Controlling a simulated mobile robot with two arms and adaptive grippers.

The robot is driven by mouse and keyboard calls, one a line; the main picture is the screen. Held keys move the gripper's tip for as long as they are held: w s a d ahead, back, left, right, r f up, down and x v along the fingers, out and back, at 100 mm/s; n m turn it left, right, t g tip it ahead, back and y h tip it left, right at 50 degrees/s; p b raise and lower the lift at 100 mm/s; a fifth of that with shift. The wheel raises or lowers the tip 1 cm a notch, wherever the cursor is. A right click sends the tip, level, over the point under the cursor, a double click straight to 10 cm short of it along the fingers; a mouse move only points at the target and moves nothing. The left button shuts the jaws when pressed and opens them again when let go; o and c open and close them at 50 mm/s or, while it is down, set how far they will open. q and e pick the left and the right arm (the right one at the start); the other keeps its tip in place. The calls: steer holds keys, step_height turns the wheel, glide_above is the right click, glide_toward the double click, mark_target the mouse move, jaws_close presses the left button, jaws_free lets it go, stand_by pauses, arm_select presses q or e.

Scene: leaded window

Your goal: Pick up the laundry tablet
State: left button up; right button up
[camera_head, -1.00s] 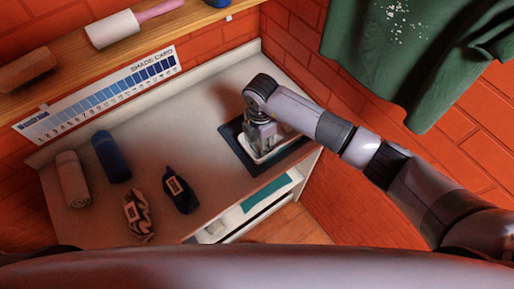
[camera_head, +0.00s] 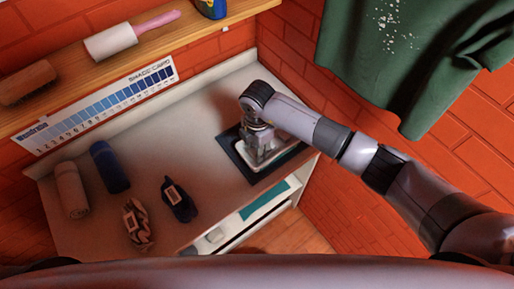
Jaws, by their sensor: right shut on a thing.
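My right gripper (camera_head: 262,152) points down over a white shallow tray (camera_head: 291,154) on a dark mat (camera_head: 235,153) at the right end of the worktop. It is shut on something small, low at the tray. The laundry tablet itself does not show clearly; the fingers and wrist cover that spot. I cannot tell whether the held thing touches the tray. My left gripper is out of view.
A shelf (camera_head: 60,88) with a lint roller (camera_head: 112,42) runs above. A green cloth (camera_head: 400,60) hangs right.

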step_height(320, 180, up, 19)
steer(key=p, duration=0.5)
steer(key=shift+s, duration=0.1)
